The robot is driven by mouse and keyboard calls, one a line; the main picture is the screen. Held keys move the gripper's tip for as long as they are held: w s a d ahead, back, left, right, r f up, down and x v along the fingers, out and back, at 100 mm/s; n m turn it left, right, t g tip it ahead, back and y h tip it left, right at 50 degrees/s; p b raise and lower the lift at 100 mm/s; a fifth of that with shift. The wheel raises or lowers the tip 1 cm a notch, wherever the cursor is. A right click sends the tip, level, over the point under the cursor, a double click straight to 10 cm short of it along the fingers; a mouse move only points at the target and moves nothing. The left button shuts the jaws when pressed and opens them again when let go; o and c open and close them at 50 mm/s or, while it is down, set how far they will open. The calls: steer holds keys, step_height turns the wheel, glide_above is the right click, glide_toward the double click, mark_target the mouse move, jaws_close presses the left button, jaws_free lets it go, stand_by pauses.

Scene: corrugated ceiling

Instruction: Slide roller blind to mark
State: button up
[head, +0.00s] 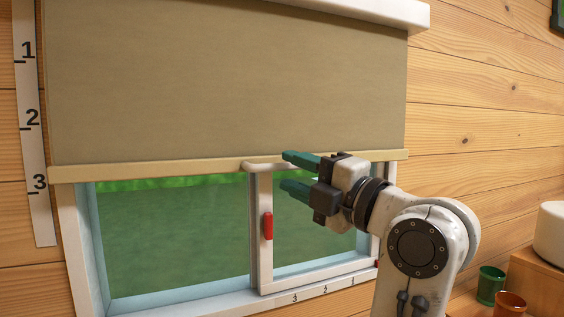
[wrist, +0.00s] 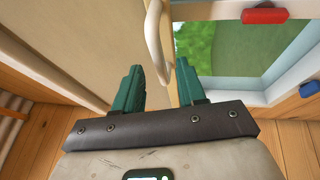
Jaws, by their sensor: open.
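The beige roller blind (head: 230,85) hangs over the upper part of the window. Its pale bottom bar (head: 150,168) sits close to the "3" on the white scale strip (head: 42,215) at the left, slightly above that mark's tick. A cream handle (head: 262,165) is at the middle of the bar; it also shows in the wrist view (wrist: 153,35). My gripper (head: 286,171) is open, at the right end of the handle, one green finger above and one below its level. In the wrist view the handle lies between the two fingers (wrist: 161,72); contact cannot be told.
A sliding window sash (head: 265,255) with a red grip (head: 267,227) stands below the bar. A smaller numbered scale (head: 325,290) runs along the sill.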

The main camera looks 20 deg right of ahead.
mark_target(283, 168)
steer(key=shift+x, duration=1.85)
steer(key=shift+c, duration=0.3)
jaws_close()
steer(key=shift+p, duration=0.3)
